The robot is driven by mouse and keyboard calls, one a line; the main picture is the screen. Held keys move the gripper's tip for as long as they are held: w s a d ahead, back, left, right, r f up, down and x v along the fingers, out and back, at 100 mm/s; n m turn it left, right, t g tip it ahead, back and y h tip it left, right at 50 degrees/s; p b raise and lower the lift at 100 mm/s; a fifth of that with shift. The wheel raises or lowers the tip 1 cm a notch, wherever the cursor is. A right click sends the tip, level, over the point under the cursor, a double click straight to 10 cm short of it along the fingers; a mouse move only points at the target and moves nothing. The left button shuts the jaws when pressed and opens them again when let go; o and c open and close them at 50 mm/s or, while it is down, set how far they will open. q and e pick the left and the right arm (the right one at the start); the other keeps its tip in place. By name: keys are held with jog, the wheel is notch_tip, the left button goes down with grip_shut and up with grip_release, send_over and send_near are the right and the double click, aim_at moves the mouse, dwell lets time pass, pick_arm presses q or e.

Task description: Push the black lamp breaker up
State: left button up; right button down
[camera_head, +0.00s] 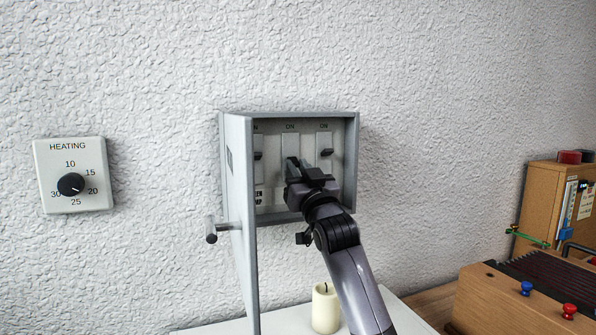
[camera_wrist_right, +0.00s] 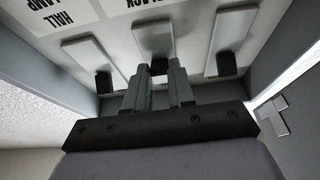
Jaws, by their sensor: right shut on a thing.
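The black lamp breaker (camera_wrist_right: 158,67) is the middle of three breakers in the grey wall box. Its plate (camera_head: 291,146) shows under an ON mark in the head view, but my gripper hides its lever there. My right gripper (camera_head: 295,167) reaches into the box from the lower right. In the right wrist view its two fingers (camera_wrist_right: 158,80) stand on either side of the dark middle lever, shut on it. The panel label "BLACK" shows upside down beyond this breaker. My left gripper is not in view.
The breaker box (camera_head: 240,117) has an open door (camera_head: 243,260) with a handle at the left. The neighbouring right lever (camera_head: 326,153) and left lever (camera_head: 258,155) are close by. A candle (camera_head: 325,308) stands below, and a heating dial (camera_head: 72,184) is at the left.

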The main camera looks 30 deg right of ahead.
aim_at(291, 157)
jog(key=shift+r, duration=0.15)
jog(key=shift+s+r+g+y, duration=0.25)
jog(key=shift+r+g, duration=0.3)
jog(key=shift+g, duration=0.65)
jog(key=g, duration=0.1)
jog(key=r+g, duration=0.1)
jog(key=g, duration=0.1)
jog(key=shift+r+y, duration=0.25)
jog(key=shift+y, duration=0.1)
jog(key=g, duration=0.1)
jog(key=r+g, duration=0.1)
jog(key=shift+w+g+y, duration=0.1)
jog(key=shift+g+y, duration=0.2)
jog(key=shift+w+r+g, duration=0.15)
jog(key=shift+r+g, duration=0.1)
jog(key=shift+g, duration=0.45)
jog(key=shift+w+r+g, duration=0.1)
jog(key=shift+r+g, duration=0.15)
jog(key=shift+g, duration=0.45)
jog(key=c, duration=1)
grip_release()
jog(key=shift+o, duration=0.2)
jog(key=shift+y, duration=0.3)
